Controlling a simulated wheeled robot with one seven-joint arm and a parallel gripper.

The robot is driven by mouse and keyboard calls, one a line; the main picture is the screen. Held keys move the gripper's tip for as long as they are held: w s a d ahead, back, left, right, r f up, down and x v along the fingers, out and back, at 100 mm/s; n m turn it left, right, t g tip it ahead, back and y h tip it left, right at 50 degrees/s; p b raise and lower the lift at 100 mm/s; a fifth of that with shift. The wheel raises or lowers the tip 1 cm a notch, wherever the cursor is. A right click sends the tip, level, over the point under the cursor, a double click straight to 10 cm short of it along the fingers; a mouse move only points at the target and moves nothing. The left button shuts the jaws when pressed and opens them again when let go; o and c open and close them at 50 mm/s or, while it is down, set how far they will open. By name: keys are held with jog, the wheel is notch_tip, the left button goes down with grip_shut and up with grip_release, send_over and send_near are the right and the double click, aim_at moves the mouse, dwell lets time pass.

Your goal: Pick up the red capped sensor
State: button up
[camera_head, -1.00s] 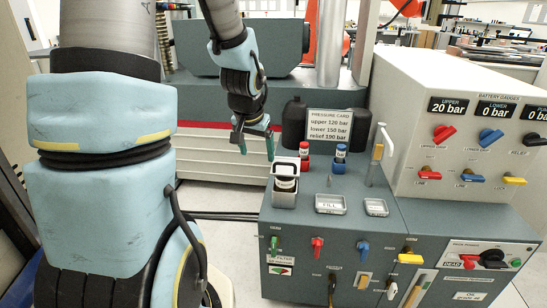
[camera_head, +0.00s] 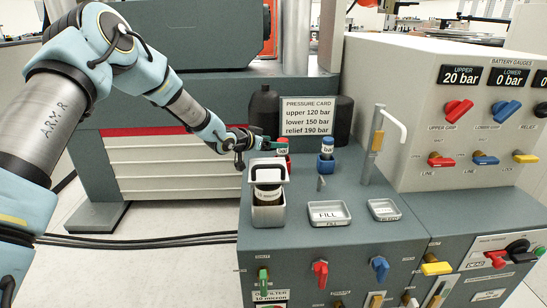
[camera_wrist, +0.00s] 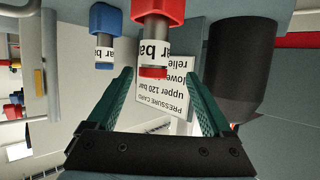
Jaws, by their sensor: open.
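The red capped sensor (camera_head: 282,147), with a white band, stands upright in its red holder (camera_head: 287,163) on the grey bench top. In the wrist view the sensor (camera_wrist: 153,56) appears upside down, its red cap towards me and its holder (camera_wrist: 157,12) at the top edge. My gripper (camera_head: 261,141) is open just left of the sensor at cap height. In the wrist view the green fingers of my gripper (camera_wrist: 159,76) show on either side of the cap, with a gap at each side. Nothing is held.
A blue capped sensor (camera_head: 327,148) in a blue holder stands to the right. A metal canister (camera_head: 268,212) is in front. The pressure card (camera_head: 308,118) and dark bottles (camera_head: 264,112) stand behind. Two trays, FILL (camera_head: 329,214) and another (camera_head: 384,209), lie front right.

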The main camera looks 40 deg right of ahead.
jog(key=shift+x, duration=0.9)
jog(key=x, duration=0.2)
jog(key=s+x, duration=0.1)
jog(key=x, duration=0.2)
jog(key=shift+d, duration=0.35)
jog(key=shift+r, duration=0.1)
grip_shut()
